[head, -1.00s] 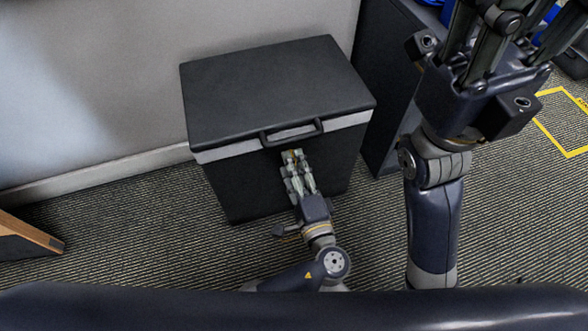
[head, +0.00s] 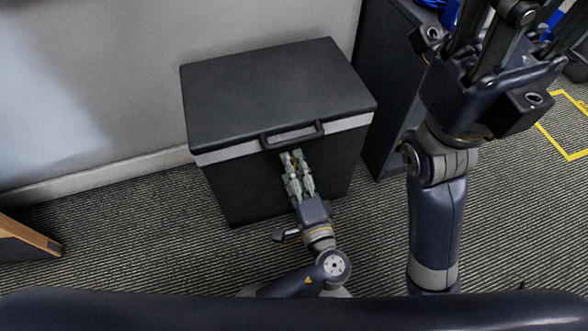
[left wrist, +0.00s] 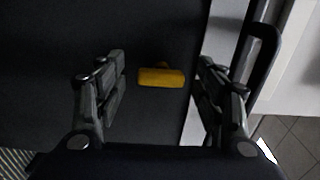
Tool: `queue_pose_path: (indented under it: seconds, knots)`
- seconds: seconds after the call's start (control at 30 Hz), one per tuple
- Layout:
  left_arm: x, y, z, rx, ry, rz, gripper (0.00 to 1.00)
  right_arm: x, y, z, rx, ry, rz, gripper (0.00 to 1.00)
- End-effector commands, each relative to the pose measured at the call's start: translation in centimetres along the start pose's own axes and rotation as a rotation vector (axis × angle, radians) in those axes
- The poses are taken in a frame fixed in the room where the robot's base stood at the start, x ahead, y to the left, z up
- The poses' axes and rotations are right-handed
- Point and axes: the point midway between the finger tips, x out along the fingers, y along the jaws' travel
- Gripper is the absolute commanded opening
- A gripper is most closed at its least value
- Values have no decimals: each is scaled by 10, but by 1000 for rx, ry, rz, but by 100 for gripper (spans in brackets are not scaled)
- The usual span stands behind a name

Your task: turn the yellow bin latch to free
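The black bin (head: 275,90) stands shut against the wall, with a light band under its lid and a black handle on its front. The yellow latch (left wrist: 161,77) shows in the left wrist view as a small bar on the dark front face. My left gripper (head: 292,155) is at the bin's front, just below the handle, and hides the latch in the head view. In the left wrist view, the fingers of my left gripper (left wrist: 163,75) are apart, one on each side of the latch, with gaps visible. My right gripper (head: 490,40) is raised at the upper right, its fingertips out of frame.
The bin's handle (head: 292,135) is close above my left fingertips. A dark cabinet (head: 390,90) stands right of the bin. A wood-edged piece of furniture (head: 30,238) is at the left. Carpet (head: 130,230) is clear left of the bin.

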Motion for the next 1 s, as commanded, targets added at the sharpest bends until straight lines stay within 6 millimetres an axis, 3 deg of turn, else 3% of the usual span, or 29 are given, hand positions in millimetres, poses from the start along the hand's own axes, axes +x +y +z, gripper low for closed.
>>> queue_pose_path:
  seconds: [0.33,0.7,1.0]
  knots:
    - [-11,0,-1,0,2,2,63,0,0,0,-1,-1,-2,40]
    - [-86,1,0,1,2,4,63,0,0,0,0,-1,0,40]
    - [-119,0,0,1,0,1,63,0,0,0,0,-1,1,40]
